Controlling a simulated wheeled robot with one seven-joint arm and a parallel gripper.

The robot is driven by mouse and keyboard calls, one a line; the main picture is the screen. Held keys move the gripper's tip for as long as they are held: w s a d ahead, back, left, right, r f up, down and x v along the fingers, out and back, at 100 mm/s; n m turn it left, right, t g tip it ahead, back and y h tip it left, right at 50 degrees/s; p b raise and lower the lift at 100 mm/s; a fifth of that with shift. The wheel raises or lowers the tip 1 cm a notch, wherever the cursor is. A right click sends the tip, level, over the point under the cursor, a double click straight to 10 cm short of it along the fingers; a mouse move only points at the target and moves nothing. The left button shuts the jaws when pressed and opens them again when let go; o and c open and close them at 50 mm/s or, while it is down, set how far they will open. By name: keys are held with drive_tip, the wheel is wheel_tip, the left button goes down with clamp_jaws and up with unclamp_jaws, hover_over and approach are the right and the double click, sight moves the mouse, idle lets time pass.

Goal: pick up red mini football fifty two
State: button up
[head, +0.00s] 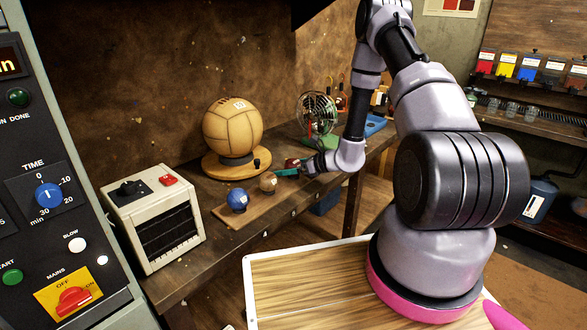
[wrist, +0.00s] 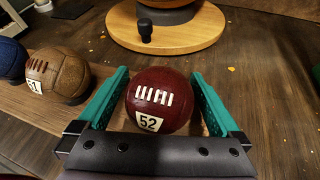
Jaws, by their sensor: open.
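The red mini football fifty two (wrist: 159,98) is a dark red ball with white laces and a "52" label, seen in the wrist view. It sits between the two teal fingers of my gripper (wrist: 158,100), which are open on either side of it. A small gap shows at the left finger; contact at the right finger is hard to tell. In the head view my gripper (head: 288,169) is at the far end of the wooden board, with a bit of red showing there.
A brown ball (wrist: 57,75) labelled 51 lies left of the gripper, and a blue ball (head: 237,200) beyond it. A large tan ball (head: 232,128) stands on a round wooden base (wrist: 165,38) behind. A fan (head: 317,113) and a cream box (head: 153,218) flank the board (head: 227,214).

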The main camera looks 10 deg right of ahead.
drive_tip(key=shift+w+a, duration=0.1)
drive_tip(key=c, duration=1.3)
